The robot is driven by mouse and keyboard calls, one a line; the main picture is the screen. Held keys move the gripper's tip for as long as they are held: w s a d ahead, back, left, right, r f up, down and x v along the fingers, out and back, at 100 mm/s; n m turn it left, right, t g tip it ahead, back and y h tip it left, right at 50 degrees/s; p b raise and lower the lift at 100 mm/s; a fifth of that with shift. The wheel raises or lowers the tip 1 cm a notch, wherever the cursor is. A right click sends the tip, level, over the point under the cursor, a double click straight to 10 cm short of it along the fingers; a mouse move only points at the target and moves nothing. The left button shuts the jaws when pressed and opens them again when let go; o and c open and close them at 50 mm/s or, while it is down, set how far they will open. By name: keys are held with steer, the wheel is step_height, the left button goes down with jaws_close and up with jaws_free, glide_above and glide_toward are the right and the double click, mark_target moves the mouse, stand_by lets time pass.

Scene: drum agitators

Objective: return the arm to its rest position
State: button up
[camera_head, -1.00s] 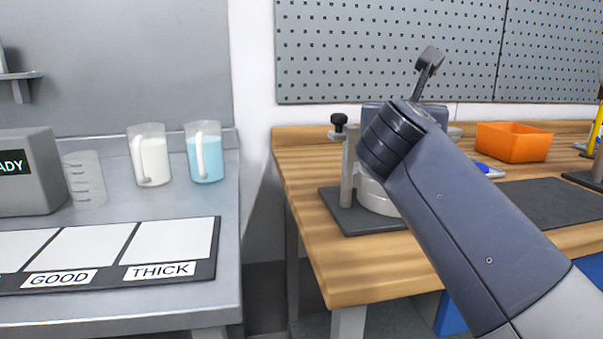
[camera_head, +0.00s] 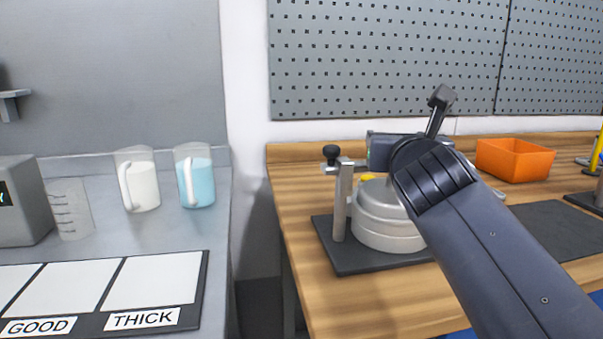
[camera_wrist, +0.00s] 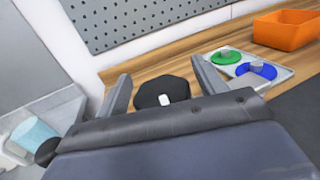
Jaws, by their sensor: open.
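My arm crosses the right side of the head view, raised in front of the wooden bench. In the head view one dark finger of my gripper (camera_head: 440,98) shows beyond the black wrist joint. In the wrist view the two fingers of my gripper (camera_wrist: 160,90) stand wide apart. A black rounded part with a small white mark (camera_wrist: 165,92) appears between them, and I cannot tell whether it is close to them. I see nothing held.
A round metal drum (camera_head: 385,220) stands on a dark base beside a clamp post. An orange bin (camera_head: 515,160) stands behind, right. Green (camera_wrist: 225,56) and blue (camera_wrist: 256,71) discs lie on a plate. White (camera_head: 141,187) and blue (camera_head: 198,184) jugs stand on the left counter.

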steer(key=shift+w+r+n+y+p, duration=0.25)
steer(key=shift+n+y+p, duration=0.35)
steer(key=shift+p, duration=2.35)
steer(key=n+y+p, duration=0.1)
steer(key=y+p, duration=0.1)
steer(key=p, duration=0.8)
steer(key=shift+s+r, duration=0.1)
steer(key=shift+s, duration=0.05)
steer(key=n+y+p, duration=0.1)
steer(key=p, duration=0.2)
steer(key=shift+s, duration=0.1)
steer(key=shift+a+f+y+p, duration=0.15)
steer(key=shift+f+y+p, duration=0.15)
steer(key=shift+y+p, duration=0.3)
